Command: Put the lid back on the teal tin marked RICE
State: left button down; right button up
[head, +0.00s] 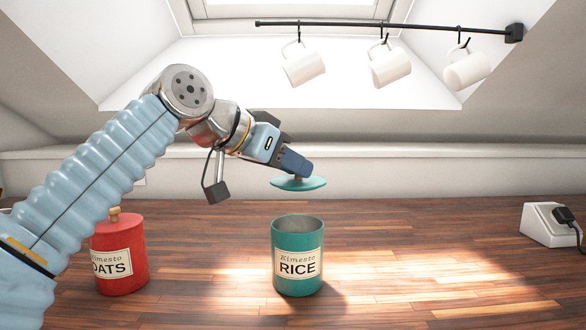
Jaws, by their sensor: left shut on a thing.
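The teal tin marked RICE (298,279) stands upright and open on the wooden worktop, its label facing me. The teal lid (299,184) is held above the tin, apart from its rim, roughly level and over its mouth. My left gripper (298,171) is shut on the lid from above; its fingers hide the knob. My left arm comes in from the left. My right gripper is not in view.
A red tin marked OATS (120,281), with its lid on, stands at left, partly behind my left arm. White mugs (390,68) hang from a black rail (385,26) above. A white socket block (549,225) with a black plug sits at right. The worktop (430,270) right of the teal tin is clear.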

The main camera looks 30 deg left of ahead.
pick_arm(q)
jog(key=shift+f, duration=0.4)
jog(key=shift+f+b, duration=2.25)
jog(key=shift+f, duration=0.4)
jog(key=shift+f, duration=0.15)
jog(key=shift+c, duration=2.1)
grip_release()
